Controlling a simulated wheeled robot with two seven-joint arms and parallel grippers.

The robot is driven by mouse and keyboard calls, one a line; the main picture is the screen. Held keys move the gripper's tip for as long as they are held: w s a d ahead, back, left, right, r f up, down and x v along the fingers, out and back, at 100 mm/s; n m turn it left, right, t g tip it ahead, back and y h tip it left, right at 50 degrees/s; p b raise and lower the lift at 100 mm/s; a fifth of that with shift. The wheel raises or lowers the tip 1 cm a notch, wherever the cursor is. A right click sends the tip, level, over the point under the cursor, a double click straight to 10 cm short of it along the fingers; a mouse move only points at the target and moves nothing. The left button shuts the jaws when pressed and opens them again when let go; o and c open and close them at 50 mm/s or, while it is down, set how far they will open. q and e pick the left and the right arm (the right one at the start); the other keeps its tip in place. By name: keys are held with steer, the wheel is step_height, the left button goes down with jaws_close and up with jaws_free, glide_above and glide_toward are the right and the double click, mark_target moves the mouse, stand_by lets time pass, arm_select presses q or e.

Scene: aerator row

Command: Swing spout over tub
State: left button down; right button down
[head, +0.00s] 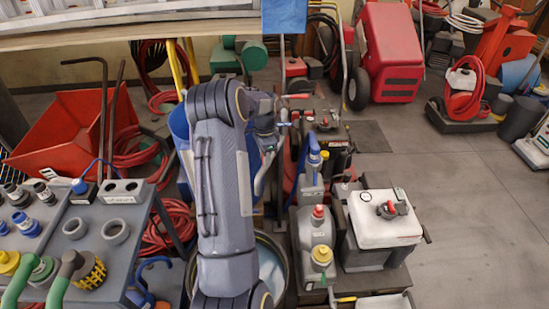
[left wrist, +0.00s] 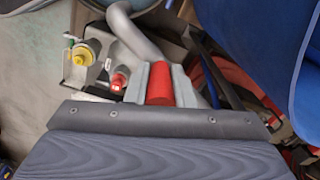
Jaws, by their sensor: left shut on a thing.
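My left gripper (head: 268,128) is at the end of my arm in the middle of the head view. In the left wrist view its fingers (left wrist: 160,84) are closed on a red grip (left wrist: 159,88). A grey curved spout pipe (left wrist: 138,36) runs up and left from beside this grip. The spout also shows in the head view (head: 262,172), just below the gripper and partly hidden by it. A round dark-rimmed tub (head: 288,268) with pale contents is low behind my forearm. My right gripper is not in view.
Grey canisters (head: 316,238) with red and yellow caps and a white-lidded box (head: 382,218) stand right of my arm. A grey bench (head: 100,215) with fittings is at left. A red bin (head: 75,130) stands behind it.

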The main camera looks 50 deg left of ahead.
arm_select(q)
steer(key=shift+s+a+r, duration=0.15)
steer(key=shift+s+a, duration=0.15)
steer(key=shift+a, duration=0.5)
steer(key=c, duration=1.3)
jaws_free()
steer(key=shift+a, duration=0.1)
steer(key=shift+o, duration=0.2)
step_height(320, 180, up, 8)
steer(key=shift+f, duration=0.2)
